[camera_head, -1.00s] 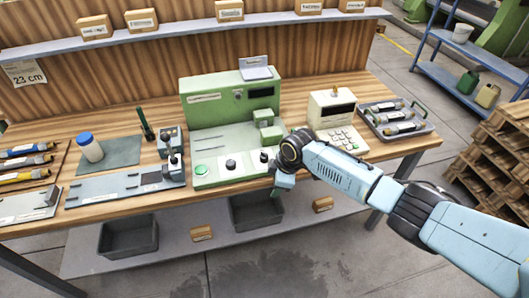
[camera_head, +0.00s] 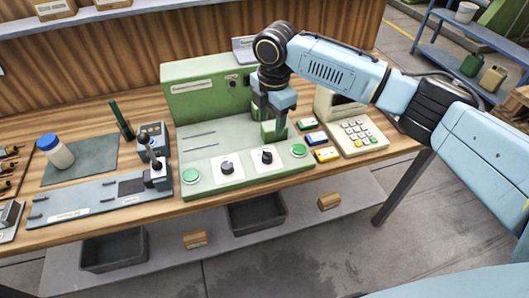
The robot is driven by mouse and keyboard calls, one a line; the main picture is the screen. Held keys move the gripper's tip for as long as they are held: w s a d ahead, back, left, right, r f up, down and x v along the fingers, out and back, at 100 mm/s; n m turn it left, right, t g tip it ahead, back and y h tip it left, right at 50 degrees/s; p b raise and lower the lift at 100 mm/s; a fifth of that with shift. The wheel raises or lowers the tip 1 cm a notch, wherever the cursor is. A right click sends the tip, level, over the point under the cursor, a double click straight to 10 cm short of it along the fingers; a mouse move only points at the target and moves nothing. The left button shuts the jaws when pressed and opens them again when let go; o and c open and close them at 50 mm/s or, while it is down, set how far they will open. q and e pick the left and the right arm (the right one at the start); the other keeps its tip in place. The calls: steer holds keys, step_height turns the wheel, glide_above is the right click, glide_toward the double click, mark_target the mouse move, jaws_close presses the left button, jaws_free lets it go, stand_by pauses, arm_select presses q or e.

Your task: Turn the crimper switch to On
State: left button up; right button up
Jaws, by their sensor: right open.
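The green crimper machine (camera_head: 205,140) stands on the wooden bench, with a raised back and a low front panel. The front panel carries two black rotary knobs on white plates, a left knob (camera_head: 226,168) and a right knob (camera_head: 267,157). Their labels are too small to read. A small dark control (camera_head: 232,82) sits on the upright back face. My right gripper (camera_head: 274,126) is open and points down over the machine's right part, behind the right knob. It partly hides a green block (camera_head: 268,131) there; I cannot tell whether they touch. My left gripper is out of view.
Green buttons (camera_head: 190,176) flank the knobs at both panel ends. A keypad device (camera_head: 357,135) and small coloured boxes (camera_head: 326,154) stand close on the right. A grey fixture (camera_head: 95,197) and a white bottle (camera_head: 56,152) are on the left.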

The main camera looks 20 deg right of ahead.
mark_target(268, 152)
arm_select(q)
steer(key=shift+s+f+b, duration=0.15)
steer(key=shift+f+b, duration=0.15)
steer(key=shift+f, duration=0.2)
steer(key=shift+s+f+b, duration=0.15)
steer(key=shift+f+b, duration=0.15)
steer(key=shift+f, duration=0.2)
arm_select(e)
steer(key=f, duration=0.5)
steer(key=w+f, duration=0.1)
steer(key=f, duration=0.8)
steer(key=shift+w+a+f, duration=0.1)
steer(key=shift+w+f, duration=0.15)
steer(key=shift+f, duration=0.1)
steer(key=c, duration=0.9)
steer(key=shift+c, duration=0.2)
